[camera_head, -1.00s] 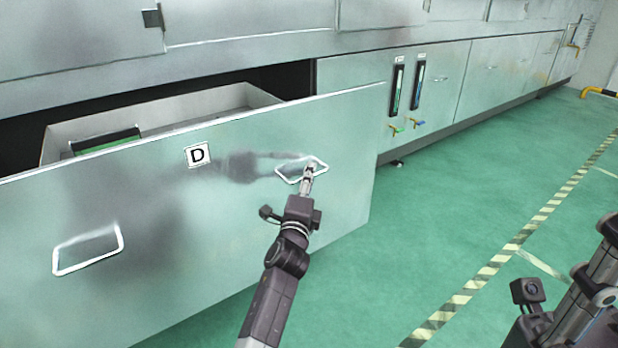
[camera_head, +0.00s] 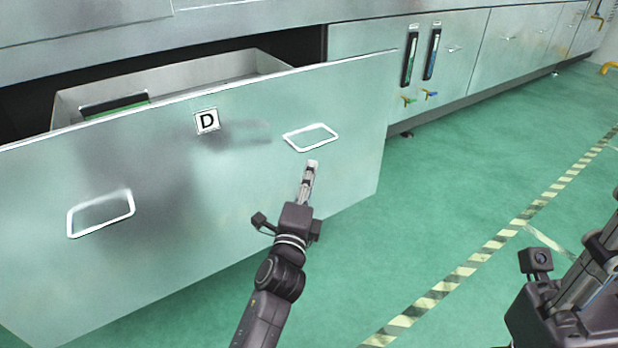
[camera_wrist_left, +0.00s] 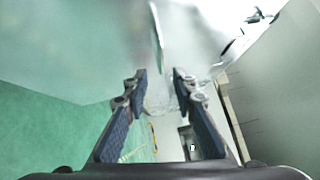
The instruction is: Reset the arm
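My left gripper (camera_head: 312,168) is in front of the open drawer marked D (camera_head: 250,170), just below its right handle (camera_head: 310,138) in the head view. It looks clear of the handle. In the left wrist view, the two fingers of my left gripper (camera_wrist_left: 160,82) stand apart with nothing held between them. My left arm (camera_head: 270,285) reaches in from the bottom of the head view. My right gripper (camera_head: 598,245) is partly in view at the right edge. Its fingertips are cut off, so I cannot tell its state.
The drawer also has a left handle (camera_head: 100,213), and a dark and green object (camera_head: 115,106) lies inside it. Closed metal cabinets (camera_head: 515,40) with two gauges run to the right. The green floor (camera_head: 450,185) with a striped line is clear.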

